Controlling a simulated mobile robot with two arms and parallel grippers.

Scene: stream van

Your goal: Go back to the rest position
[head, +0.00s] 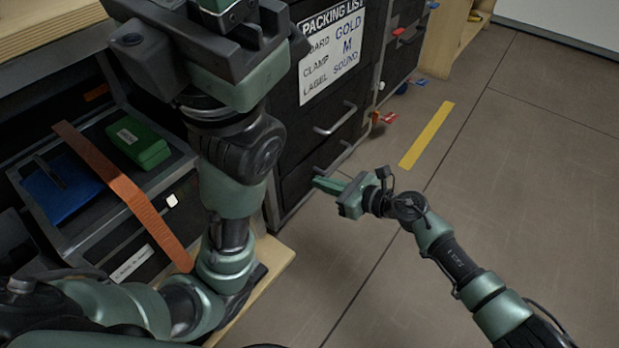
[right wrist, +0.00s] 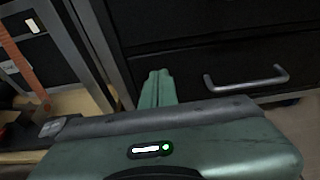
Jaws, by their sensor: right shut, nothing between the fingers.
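My right gripper (head: 320,184) hangs over the floor, in front of the dark drawer cabinet. Its green fingers are together with nothing between them. In the right wrist view the shut fingers (right wrist: 158,88) point toward the drawer fronts. My left arm rises from the lower left, and its hand (head: 225,60) is large and near the head camera at the top. The left fingertips cannot be made out, so whether they are open or shut is unclear.
The dark drawer cabinet (head: 305,150) has metal handles and a packing list (head: 331,50). At left, an open case (head: 185,150) holds a green box (head: 138,141) and a blue item (head: 62,186); an orange strap (head: 125,195) crosses it. Floor at right is clear, with a yellow stripe (head: 426,135).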

